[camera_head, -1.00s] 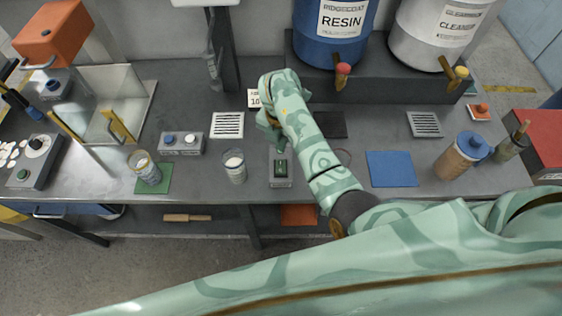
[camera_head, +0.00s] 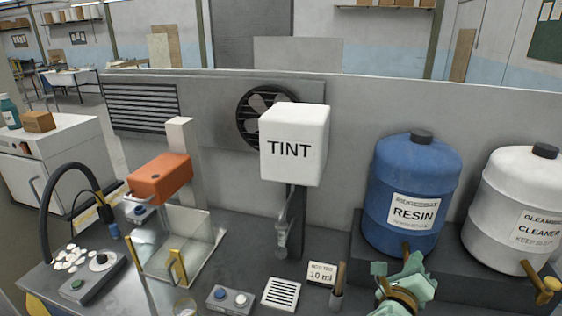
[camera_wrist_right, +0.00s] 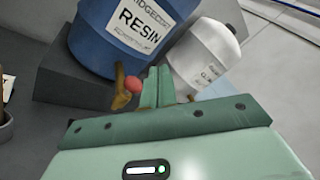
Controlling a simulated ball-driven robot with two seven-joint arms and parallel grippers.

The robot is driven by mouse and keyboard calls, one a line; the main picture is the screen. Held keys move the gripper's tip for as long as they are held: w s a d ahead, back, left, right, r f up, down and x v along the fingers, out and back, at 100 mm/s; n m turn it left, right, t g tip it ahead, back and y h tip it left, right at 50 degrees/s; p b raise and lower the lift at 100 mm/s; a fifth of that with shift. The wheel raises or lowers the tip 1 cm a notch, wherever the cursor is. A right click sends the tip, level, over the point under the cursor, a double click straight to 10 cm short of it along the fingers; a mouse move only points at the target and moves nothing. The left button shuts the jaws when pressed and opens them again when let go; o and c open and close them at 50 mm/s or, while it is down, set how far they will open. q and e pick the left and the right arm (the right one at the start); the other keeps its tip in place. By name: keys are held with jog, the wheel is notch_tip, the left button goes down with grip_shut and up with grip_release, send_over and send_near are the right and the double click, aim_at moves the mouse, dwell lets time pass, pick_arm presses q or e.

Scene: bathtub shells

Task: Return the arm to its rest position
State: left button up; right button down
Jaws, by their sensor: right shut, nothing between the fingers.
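My right gripper (camera_head: 404,284), pale green with darker patches, shows at the bottom edge of the head view, in front of the blue resin drum (camera_head: 420,180) and its tap. Most of my right arm is out of that view. In the right wrist view the two green fingers (camera_wrist_right: 158,86) are together with nothing between them. They appear near the red-knobbed tap (camera_wrist_right: 133,85); I cannot tell the gap. My left gripper is not in view.
A white cleaner drum (camera_head: 515,200) stands right of the resin drum. A white TINT box (camera_head: 294,145) with a spout, a number card (camera_head: 321,273), a slotted plate (camera_head: 281,293), a button box (camera_head: 229,299) and a clear-screened orange machine (camera_head: 160,178) stand to the left.

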jog(key=s+a+r+n+t+y, duration=0.3)
jog(key=a+r+n+t+y, duration=0.35)
jog(key=n, duration=0.95)
jog(key=s+a+f+n+g+y, duration=0.75)
jog(key=f+n+y, duration=0.2)
jog(key=n, duration=0.75)
jog(key=s+d+f+n+g+h, duration=0.3)
jog(key=s+d+h, duration=0.2)
jog(key=s+d, duration=0.2)
jog(key=s+d+f+n+g+h, duration=0.4)
jog(key=s+d+h, duration=0.1)
jog(key=s+d, duration=0.2)
jog(key=s+a+f+m+g+y+b, duration=0.1)
jog(key=s+a+f+g+y+b, duration=0.15)
jog(key=f, duration=1.55)
jog(key=s+a+f+g+y+b, duration=0.1)
jog(key=s+a+f+b, duration=0.25)
jog(key=f, duration=1.45)
jog(key=s+f+m+g+b, duration=0.1)
jog(key=s+f+b, duration=0.1)
jog(key=s+f, duration=0.6)
jog(key=s+d+f+m+g+y+b, duration=0.1)
jog(key=s+f+m+b, duration=0.1)
jog(key=s+f, duration=0.6)
jog(key=shift+s+d+b, duration=0.25)
jog(key=shift+s+b, duration=0.3)
jog(key=shift+s, duration=0.6)
